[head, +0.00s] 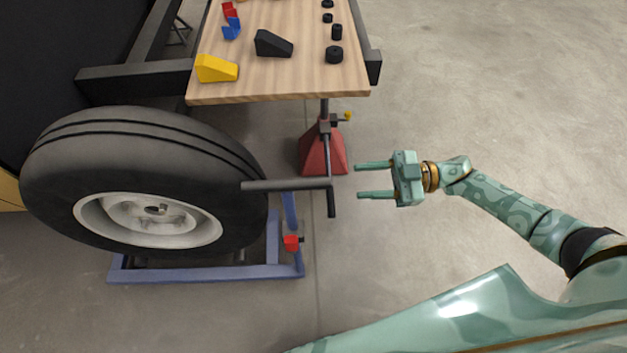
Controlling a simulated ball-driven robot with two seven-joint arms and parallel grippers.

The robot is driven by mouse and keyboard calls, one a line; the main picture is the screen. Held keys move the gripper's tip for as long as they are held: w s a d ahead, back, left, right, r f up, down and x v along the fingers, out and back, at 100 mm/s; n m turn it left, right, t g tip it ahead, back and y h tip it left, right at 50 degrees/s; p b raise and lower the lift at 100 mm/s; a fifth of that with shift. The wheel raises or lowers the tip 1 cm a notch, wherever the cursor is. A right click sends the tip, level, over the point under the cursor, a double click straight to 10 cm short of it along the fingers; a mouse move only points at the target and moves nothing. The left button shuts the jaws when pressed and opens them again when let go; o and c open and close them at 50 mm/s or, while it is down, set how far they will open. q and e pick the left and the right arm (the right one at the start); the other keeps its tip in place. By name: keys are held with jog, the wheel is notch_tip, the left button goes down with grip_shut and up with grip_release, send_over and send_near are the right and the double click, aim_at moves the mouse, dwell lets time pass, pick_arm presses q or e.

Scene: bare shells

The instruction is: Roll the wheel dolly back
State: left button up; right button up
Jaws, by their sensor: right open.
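The wheel dolly (205,272) is a low blue frame on the floor at the left, with a small red fitting (291,243) at its right side. A large black tyre on a pale rim (150,220) stands on it and hides much of the frame. A grey T-shaped bar (285,185) sticks out to the right of the tyre; I cannot tell what it is fixed to. My right gripper (375,180) is open and empty, to the right of the bar and apart from it, fingers pointing left. My left gripper is not in view.
A wooden bench (285,80) behind carries a yellow wedge (217,68), a black wedge (273,43) and several small black parts. A red stand (322,152) is under its front edge. Dark beams flank the bench. The floor at right is clear.

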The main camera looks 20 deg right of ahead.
aim_at(313, 184)
jog(key=x, duration=1.1)
jog(key=shift+w+a+b, duration=0.1)
jog(key=shift+a+b, duration=0.2)
jog(key=shift+a, duration=0.05)
jog(key=shift+f, duration=0.1)
grip_shut()
